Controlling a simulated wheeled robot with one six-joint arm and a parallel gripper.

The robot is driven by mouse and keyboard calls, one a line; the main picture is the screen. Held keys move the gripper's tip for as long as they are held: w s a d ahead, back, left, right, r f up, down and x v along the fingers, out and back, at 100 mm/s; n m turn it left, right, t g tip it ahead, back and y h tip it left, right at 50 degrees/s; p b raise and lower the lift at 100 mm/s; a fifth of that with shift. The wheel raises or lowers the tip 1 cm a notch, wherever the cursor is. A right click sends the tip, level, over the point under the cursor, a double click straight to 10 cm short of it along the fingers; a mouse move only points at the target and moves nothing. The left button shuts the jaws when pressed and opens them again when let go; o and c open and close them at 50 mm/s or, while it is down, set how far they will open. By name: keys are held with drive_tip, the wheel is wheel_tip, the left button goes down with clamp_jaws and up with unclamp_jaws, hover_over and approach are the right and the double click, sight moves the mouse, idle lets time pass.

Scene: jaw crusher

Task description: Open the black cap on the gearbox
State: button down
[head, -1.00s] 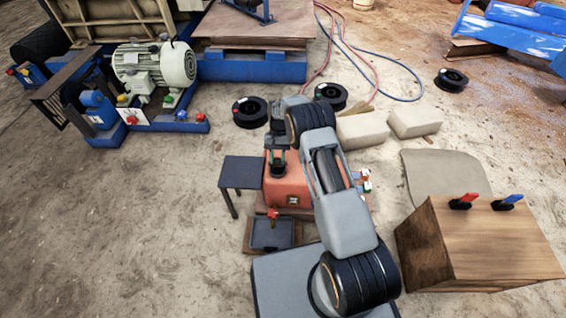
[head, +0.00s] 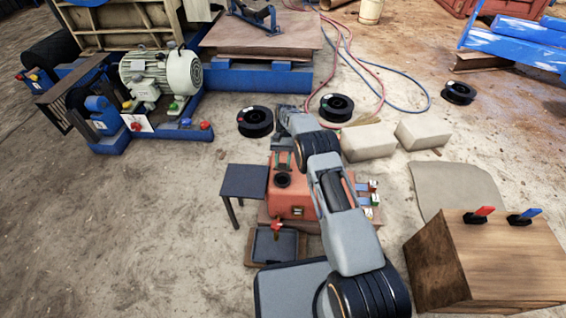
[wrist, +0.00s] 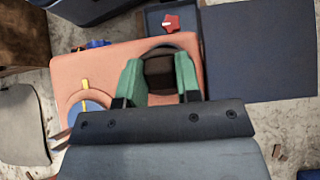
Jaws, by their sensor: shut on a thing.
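The orange gearbox (head: 293,200) stands in the middle of the head view, below my arm. My gripper (head: 283,160) is over its far part, with green fingers. In the wrist view my gripper (wrist: 159,78) is shut on the black cap (wrist: 160,72), which shows dark brown between the fingers. A dark round collar (head: 283,181) shows on the gearbox top in the head view, nearer than the fingers. In the wrist view a dark rim arcs behind the cap. The cap looks apart from the collar; the exact gap is hard to tell. The orange gearbox top (wrist: 85,70) fills the wrist view's middle.
A small dark side table (head: 245,181) stands left of the gearbox, its top clear. A dark tray (head: 275,246) with a red valve is in front. Pale blocks (head: 368,142) lie behind right. A wooden box (head: 485,255) with red and blue handles stands right.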

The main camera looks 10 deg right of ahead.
drive_tip(key=c, duration=0.8)
unclamp_jaws()
drive_tip(key=shift+r, duration=0.1)
drive_tip(key=shift+r, duration=0.3)
wheel_tip(320, 180, up, 3)
drive_tip(key=shift+p, duration=0.8)
drive_tip(key=s+d+r+p, duration=0.1)
drive_tip(key=s+r+p, duration=0.5)
drive_tip(key=s, duration=0.8)
drive_tip(key=shift+d+r+p, duration=0.3)
drive_tip(key=shift+d+r, duration=0.1)
drive_tip(key=shift+r, duration=1.2)
